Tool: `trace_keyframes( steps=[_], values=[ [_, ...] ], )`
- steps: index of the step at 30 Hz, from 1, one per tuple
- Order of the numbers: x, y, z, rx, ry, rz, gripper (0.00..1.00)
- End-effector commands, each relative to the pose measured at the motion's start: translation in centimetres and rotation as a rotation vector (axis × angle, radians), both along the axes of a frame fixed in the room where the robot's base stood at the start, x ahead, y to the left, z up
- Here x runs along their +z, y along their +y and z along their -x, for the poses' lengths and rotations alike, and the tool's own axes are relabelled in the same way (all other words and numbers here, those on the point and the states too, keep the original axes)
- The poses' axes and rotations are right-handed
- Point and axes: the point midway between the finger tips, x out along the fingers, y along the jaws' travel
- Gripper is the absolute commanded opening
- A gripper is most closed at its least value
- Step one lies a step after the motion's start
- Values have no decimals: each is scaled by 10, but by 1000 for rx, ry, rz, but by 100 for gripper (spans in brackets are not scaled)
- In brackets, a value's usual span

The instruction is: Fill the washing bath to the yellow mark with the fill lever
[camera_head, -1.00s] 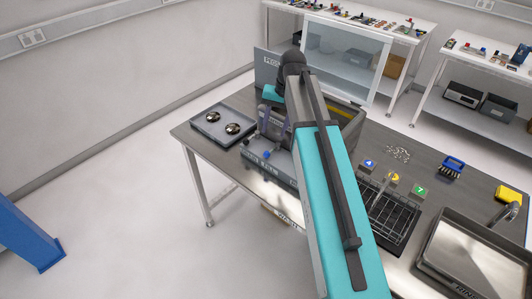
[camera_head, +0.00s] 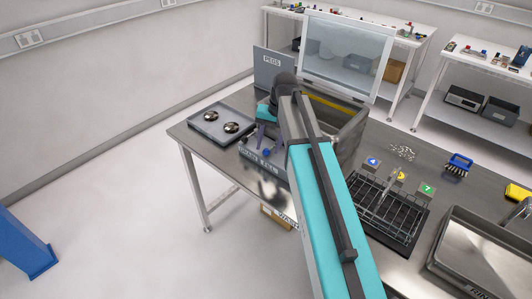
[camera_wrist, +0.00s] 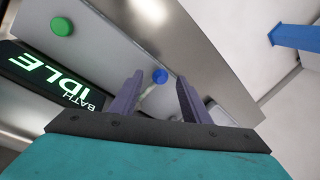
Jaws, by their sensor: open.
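The washing bath (camera_head: 350,137) is an open grey tank at the back of the bench with its clear lid raised. A yellow line (camera_head: 330,105) runs along its inner wall; my arm hides part of the tank, and I cannot make out a water level. A blue ball knob (camera_head: 267,152), apparently the fill lever's, shows at the bath's front panel. In the wrist view the knob (camera_wrist: 159,76) on a pale stem appears between the fingers of my gripper (camera_wrist: 160,82). The gripper is open; I cannot tell whether it touches the knob. A display reads BATH IDLE (camera_wrist: 55,78).
A green button (camera_wrist: 62,24) is on the panel. A grey tray with two shiny discs (camera_head: 221,126) lies left of the bath. On the right are a wire rack (camera_head: 388,210), numbered blocks, a brush (camera_head: 458,166) and a sink (camera_head: 475,250).

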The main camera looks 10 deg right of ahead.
Motion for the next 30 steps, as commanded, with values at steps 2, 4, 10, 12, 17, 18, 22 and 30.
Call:
trace_keyframes(
  steps=[2,4,10,12,17,18,22,30],
  values=[
    [-10,2,0,0,0,0,43],
    [-14,3,-1,0,0,0,43],
    [-21,4,-1,1,1,0,43],
    [-21,5,-1,1,1,0,43],
    [-21,5,-1,1,1,0,43],
    [-21,5,-1,1,1,0,43],
    [-21,5,-1,2,1,0,29],
    [-21,5,-1,2,1,0,0]
  ],
)
